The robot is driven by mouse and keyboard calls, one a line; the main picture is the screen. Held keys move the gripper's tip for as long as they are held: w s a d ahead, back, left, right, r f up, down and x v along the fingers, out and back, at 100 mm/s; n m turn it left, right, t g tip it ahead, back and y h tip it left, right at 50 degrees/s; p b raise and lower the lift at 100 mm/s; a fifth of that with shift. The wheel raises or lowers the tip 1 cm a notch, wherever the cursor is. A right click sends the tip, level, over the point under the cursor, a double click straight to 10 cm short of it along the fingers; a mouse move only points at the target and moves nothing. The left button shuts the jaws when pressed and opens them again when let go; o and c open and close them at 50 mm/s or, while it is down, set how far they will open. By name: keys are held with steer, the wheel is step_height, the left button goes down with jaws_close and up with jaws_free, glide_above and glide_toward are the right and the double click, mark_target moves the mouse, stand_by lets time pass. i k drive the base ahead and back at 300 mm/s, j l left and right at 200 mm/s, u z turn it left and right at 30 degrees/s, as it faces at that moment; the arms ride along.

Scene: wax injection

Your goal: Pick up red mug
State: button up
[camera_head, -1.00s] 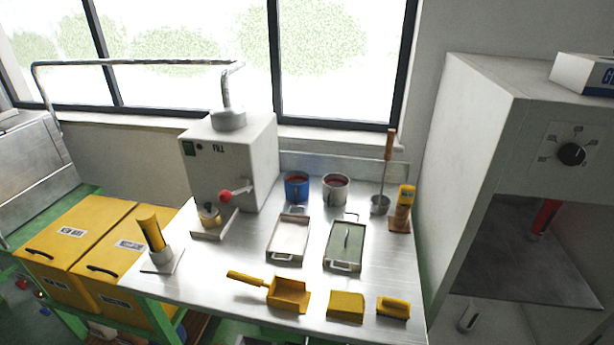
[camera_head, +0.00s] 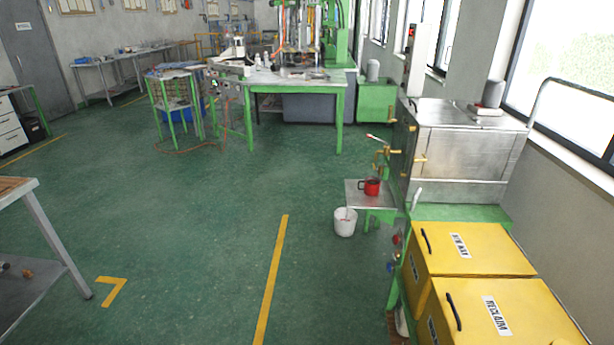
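The red mug (camera_head: 371,186) stands upright on a small metal shelf (camera_head: 358,200) on the left side of the steel wax tank, right of the picture's middle. It looks small and far off. Its handle seems to point left. Brass taps (camera_head: 388,152) stick out from the tank above and near it. My gripper is not in view, so its state and its distance from the mug do not show.
The steel tank (camera_head: 460,150) stands by the window. A white bucket (camera_head: 345,222) is on the floor below the shelf. Yellow bins (camera_head: 470,250) are at the front right. A grey table (camera_head: 30,235) is at left. Green floor (camera_head: 210,240) between is clear.

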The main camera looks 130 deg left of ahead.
mark_target(369, 187)
steer(key=u, duration=3.4)
steer(key=i+l, duration=0.15)
steer(key=i, duration=0.3)
steer(key=i+l+u, duration=0.15)
steer(key=i, duration=0.35)
steer(key=i+l, duration=0.2)
steer(key=i, duration=0.25)
steer(key=i+l+u, duration=0.15)
steer(key=i, duration=0.3)
steer(key=i+j, duration=0.1)
steer(key=i, duration=0.25)
